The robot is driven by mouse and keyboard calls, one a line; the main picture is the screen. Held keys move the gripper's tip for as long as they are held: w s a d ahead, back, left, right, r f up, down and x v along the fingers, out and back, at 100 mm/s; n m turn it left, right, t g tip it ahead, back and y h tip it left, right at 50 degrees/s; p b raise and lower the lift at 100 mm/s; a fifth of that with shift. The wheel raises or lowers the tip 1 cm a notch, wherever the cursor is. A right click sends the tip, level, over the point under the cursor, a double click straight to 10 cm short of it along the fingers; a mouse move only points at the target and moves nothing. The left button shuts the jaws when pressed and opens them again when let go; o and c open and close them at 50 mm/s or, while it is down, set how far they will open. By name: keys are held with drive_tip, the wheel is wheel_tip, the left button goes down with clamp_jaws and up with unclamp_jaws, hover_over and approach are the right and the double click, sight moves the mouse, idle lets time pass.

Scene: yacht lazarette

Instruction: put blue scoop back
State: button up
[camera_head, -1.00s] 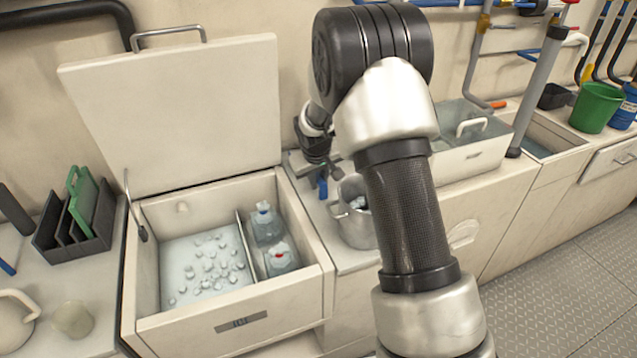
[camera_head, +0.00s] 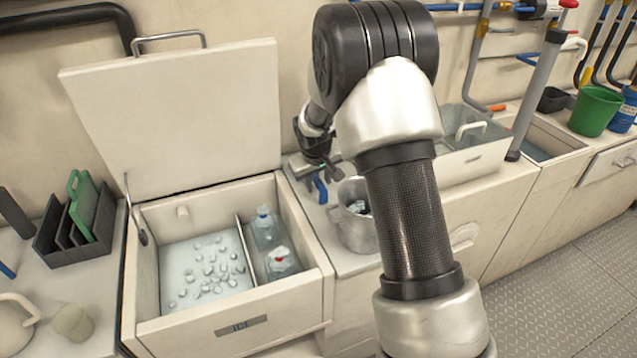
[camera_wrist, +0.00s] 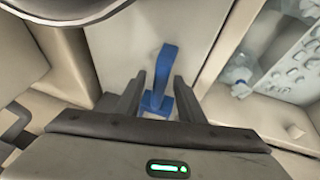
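The blue scoop (camera_wrist: 160,78) shows in the wrist view between my two fingers, with its narrow part reaching past the fingertips. In the head view it (camera_head: 320,189) is just below my gripper, over the counter strip between the ice box and the metal pot. Small gaps seem to show between the blue part and my fingertips. My gripper (camera_wrist: 158,78) looks open around it; the lower contact is hard to see. In the head view my gripper (camera_head: 316,158) is partly behind my arm. The ice box (camera_head: 325,275) stands open, with ice and bottles inside.
The metal pot (camera_head: 352,232) stands right of the scoop, partly behind my arm. The raised lid (camera_head: 180,115) is left of my gripper. A rack with green boards (camera_head: 75,225) stands far left. A bin (camera_head: 480,155) and green bucket (camera_head: 596,110) are right.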

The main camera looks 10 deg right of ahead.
drive_tip(key=s+d+f+p+v, duration=0.1)
drive_tip(key=s+d+p+v, duration=0.1)
drive_tip(key=v, duration=1.7)
drive_tip(key=s+r+m, duration=0.1)
drive_tip(key=s+r, duration=0.3)
drive_tip(key=s, duration=0.9)
drive_tip(key=s+r+m+y, duration=0.1)
drive_tip(key=s+r, duration=0.3)
drive_tip(key=s, duration=1)
drive_tip(key=shift+s+r+m+t, duration=0.35)
drive_tip(key=shift+r+m+t, duration=0.05)
